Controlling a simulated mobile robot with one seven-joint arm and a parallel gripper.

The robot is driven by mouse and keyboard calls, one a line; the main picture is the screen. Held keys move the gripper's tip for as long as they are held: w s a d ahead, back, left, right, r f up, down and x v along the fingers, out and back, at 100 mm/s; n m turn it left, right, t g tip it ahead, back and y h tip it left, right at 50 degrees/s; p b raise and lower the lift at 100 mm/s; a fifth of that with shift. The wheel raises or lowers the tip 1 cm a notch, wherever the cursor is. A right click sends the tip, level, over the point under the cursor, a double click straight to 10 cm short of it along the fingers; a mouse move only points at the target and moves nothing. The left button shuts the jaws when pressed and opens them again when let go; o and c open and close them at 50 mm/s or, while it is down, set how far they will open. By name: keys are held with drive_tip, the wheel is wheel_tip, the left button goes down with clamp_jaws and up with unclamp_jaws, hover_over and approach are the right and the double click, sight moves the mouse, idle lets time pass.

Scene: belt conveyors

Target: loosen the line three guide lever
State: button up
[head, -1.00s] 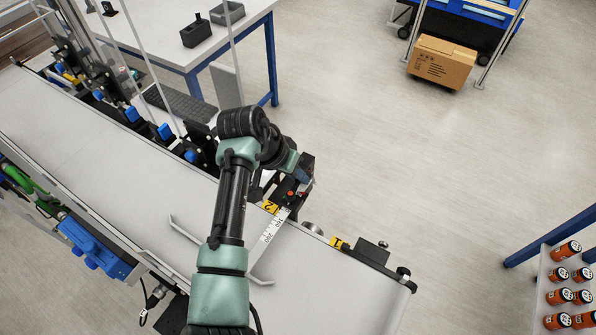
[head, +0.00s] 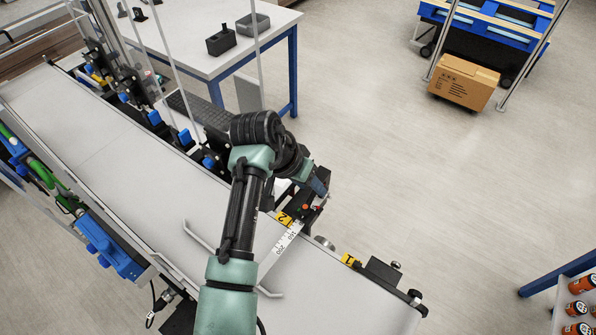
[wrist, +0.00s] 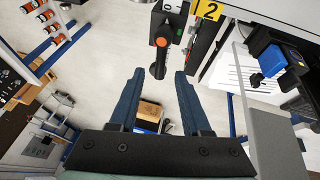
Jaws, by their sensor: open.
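A black lever with an orange button (wrist: 160,50) sits beside the yellow label 2 (wrist: 208,9) in the wrist view. My open gripper (wrist: 160,75) has its blue fingers on either side of the lever's free end in the picture; I cannot tell the depth or any contact. In the head view my gripper (head: 318,183) is at the conveyor's right edge, beside label 2 (head: 284,218), and my arm partly hides this spot. A label 3 is not readable in either view.
The grey conveyor belt (head: 120,170) runs under my arm, with a bent guide rail and a ruler strip (head: 284,240) on it. Label 1 (head: 351,260) marks the nearer edge. A table (head: 190,45) stands behind; a cardboard box (head: 464,82) is on open floor.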

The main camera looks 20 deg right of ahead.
drive_tip(key=b+v, duration=0.2)
drive_tip(key=v, duration=0.9)
drive_tip(key=shift+d, duration=0.1)
drive_tip(key=w+d+r+n+t+h+b, duration=0.1)
drive_tip(key=w+d+r+t, duration=0.2)
drive_tip(key=r, duration=0.4)
drive_tip(key=w+r+n+t+h, duration=0.1)
drive_tip(key=w+r+t, duration=0.2)
drive_tip(key=r+t, duration=0.3)
wheel_tip(320, 180, up, 12)
drive_tip(key=a+n+t, duration=0.2)
drive_tip(key=t, duration=0.4)
drive_tip(key=s+a+r+n+t+y, duration=0.2)
drive_tip(key=s+a+r+t, duration=0.3)
drive_tip(key=s+r, duration=0.3)
drive_tip(key=s+a+r+n+t+y+b, duration=0.1)
drive_tip(key=s+a+r+n+t+y, duration=0.2)
drive_tip(key=s+a+r+t, duration=0.3)
drive_tip(key=s+r+y, duration=0.1)
drive_tip(key=s+r, duration=0.2)
drive_tip(key=r, duration=0.1)
drive_tip(key=shift+s+y, duration=0.2)
drive_tip(key=shift+y, duration=0.2)
